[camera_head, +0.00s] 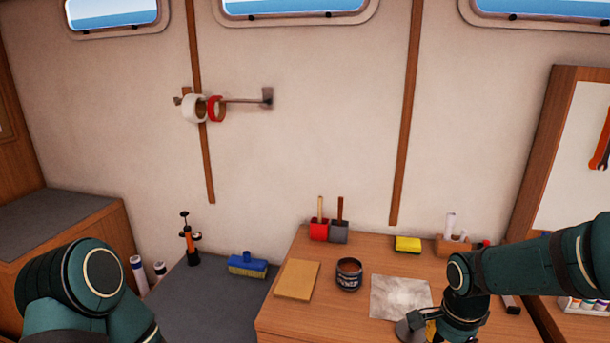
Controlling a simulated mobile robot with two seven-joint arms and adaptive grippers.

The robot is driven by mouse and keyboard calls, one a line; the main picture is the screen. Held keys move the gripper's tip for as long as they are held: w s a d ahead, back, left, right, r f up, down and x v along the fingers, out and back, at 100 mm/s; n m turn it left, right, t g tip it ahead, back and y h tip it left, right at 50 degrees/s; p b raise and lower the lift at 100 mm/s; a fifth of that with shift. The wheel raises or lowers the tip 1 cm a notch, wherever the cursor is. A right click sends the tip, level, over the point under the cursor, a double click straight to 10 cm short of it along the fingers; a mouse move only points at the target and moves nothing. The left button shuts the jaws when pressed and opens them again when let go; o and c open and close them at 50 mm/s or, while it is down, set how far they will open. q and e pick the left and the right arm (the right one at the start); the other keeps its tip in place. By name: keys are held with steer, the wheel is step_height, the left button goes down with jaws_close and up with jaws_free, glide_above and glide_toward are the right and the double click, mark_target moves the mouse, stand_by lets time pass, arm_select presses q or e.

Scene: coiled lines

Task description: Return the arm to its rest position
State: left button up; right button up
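My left arm (75,290) shows at the lower left as a dark green bent joint. It runs down out of the frame, and its gripper is not seen. My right arm (540,265) comes in from the right over the wooden workbench (285,322). It bends down at a joint above the bench's front part.
The bench holds a tan pad (297,280), a dark tin (348,274), a pale sheet (400,296), a yellow sponge (407,244) and red and grey holders (329,230). A blue brush (248,264) lies on the grey surface at left. Tape rolls (194,108) hang on the wall.

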steer(key=a+f+n+y, duration=0.1)
steer(key=a+f+n, duration=0.5)
steer(key=f, duration=0.5)
steer(key=s+a+f+n+t+y, duration=0.1)
steer(key=s+a+f+n+y, duration=0.1)
steer(key=s+a+f+n, duration=0.5)
steer(key=s+a+f, duration=0.2)
steer(key=a+f, duration=0.2)
steer(key=f, duration=0.2)
steer(key=shift+s+n+y, duration=0.3)
steer(key=shift+s+y, duration=0.1)
